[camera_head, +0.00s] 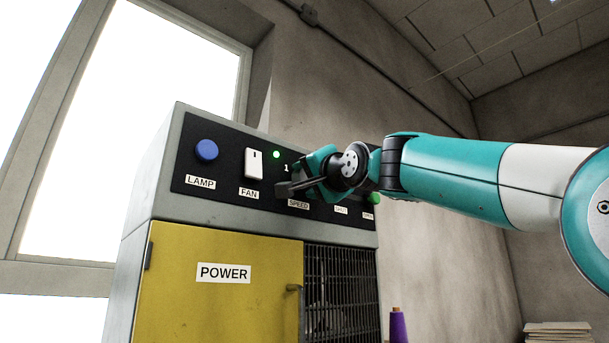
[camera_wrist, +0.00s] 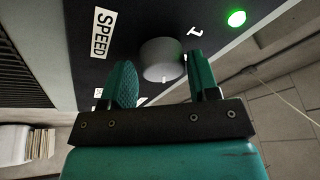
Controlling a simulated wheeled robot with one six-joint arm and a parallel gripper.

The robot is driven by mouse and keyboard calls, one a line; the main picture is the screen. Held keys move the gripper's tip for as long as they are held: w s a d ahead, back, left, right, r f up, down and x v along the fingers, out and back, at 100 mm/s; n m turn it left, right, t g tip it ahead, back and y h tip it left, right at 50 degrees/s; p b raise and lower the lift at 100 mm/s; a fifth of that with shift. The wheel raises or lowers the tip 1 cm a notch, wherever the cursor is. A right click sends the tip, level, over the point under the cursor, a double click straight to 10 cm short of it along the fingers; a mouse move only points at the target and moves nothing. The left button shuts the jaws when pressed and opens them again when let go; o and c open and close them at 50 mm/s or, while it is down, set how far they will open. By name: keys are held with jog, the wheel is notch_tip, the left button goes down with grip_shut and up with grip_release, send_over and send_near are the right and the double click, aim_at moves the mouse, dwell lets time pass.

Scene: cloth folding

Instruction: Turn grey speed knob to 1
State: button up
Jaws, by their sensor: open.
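The grey speed knob (camera_wrist: 161,60) sits on the dark control panel, and in the wrist view it lies between and just beyond my two fingertips. A white mark shows on its near rim. The SPEED label (camera_wrist: 102,34) is to its left in that view, and a white numeral 1 (camera_wrist: 194,31) is to its right. My gripper (camera_wrist: 162,82) is open, with one finger on each side of the knob; I cannot tell whether either touches it. In the head view my gripper (camera_head: 285,188) is at the panel above the SPEED label (camera_head: 299,204) and hides the knob.
The panel also carries a blue LAMP button (camera_head: 206,150), a white FAN switch (camera_head: 254,163), a lit green light (camera_head: 276,154) and a green knob (camera_head: 374,198) at the right. Below are a yellow POWER door (camera_head: 215,310) and a dark grille. A purple cone (camera_head: 398,328) stands to the right.

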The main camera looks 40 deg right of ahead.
jog(key=shift+a, duration=0.15)
jog(key=shift+a, duration=0.1)
jog(key=c, duration=0.6)
jog(key=shift+c, duration=0.2)
